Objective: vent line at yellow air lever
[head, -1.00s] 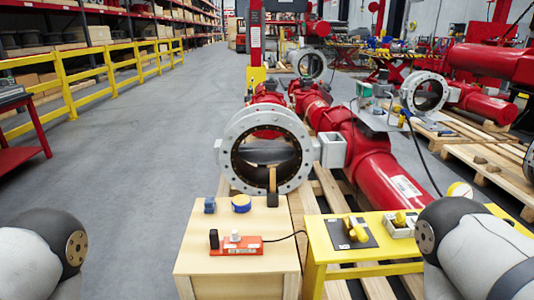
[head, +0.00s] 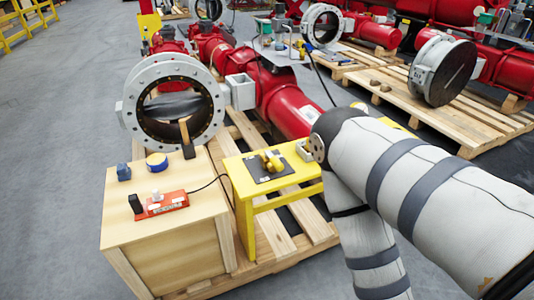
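A yellow lever-like part (head: 271,161) lies on a black plate on the yellow stand (head: 240,178). Another small yellow part (head: 303,46) shows on the pale bracket (head: 281,53) beside the red actuator, where a dark hose (head: 322,83) hangs down. I cannot tell for sure which is the air lever. My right arm reaches in from the right and covers the stand's right end. Neither of my grippers is in view, and my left arm is not seen.
The flanged valve (head: 130,105) and red actuator (head: 285,98) stand behind. Bare floor lies left.

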